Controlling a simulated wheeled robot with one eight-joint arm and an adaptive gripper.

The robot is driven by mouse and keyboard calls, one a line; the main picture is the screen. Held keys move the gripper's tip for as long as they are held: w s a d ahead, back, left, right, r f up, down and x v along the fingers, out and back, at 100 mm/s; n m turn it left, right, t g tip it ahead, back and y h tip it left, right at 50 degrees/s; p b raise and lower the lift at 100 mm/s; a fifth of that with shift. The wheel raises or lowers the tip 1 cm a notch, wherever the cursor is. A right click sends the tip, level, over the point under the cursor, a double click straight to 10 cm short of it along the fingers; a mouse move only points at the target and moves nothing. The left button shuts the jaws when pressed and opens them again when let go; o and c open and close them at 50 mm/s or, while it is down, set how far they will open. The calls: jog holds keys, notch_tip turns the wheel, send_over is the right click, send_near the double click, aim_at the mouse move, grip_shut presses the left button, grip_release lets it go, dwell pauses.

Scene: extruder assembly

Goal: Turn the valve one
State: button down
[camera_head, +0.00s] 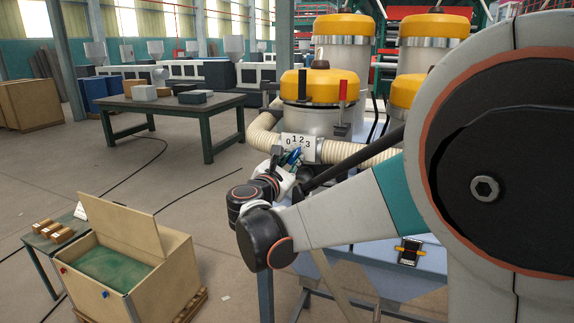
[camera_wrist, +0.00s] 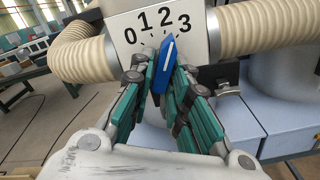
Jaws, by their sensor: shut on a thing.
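The valve has a blue handle (camera_wrist: 166,65) with a white line on its face. It is mounted on a white plate (camera_wrist: 197,45) marked 0, 1, 2, 3. The handle's upper end points up, roughly toward the 2. My gripper (camera_wrist: 160,82) has its green and grey fingers on either side of the handle and is shut on it. In the head view my gripper (camera_head: 288,164) is at the plate, in front of the yellow-topped machine (camera_head: 312,87). Its fingers hide the handle's lower part.
Ribbed beige hoses (camera_wrist: 250,27) run off both sides of the plate. A dark green table (camera_head: 178,104) with small boxes stands back left. An open wooden crate (camera_head: 165,272) is at front left, beside a small table (camera_head: 40,243) with small blocks.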

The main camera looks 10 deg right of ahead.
jog(key=shift+w+a+r+m+b, duration=0.1)
jog(key=shift+m+b, duration=0.1)
jog(key=shift+m, duration=0.75)
jog(key=shift+a+r+m+b, duration=0.1)
jog(key=shift+m+b, duration=0.1)
jog(key=shift+m, duration=0.75)
jog(key=c, duration=1.6)
grip_release()
jog(key=shift+c, duration=0.2)
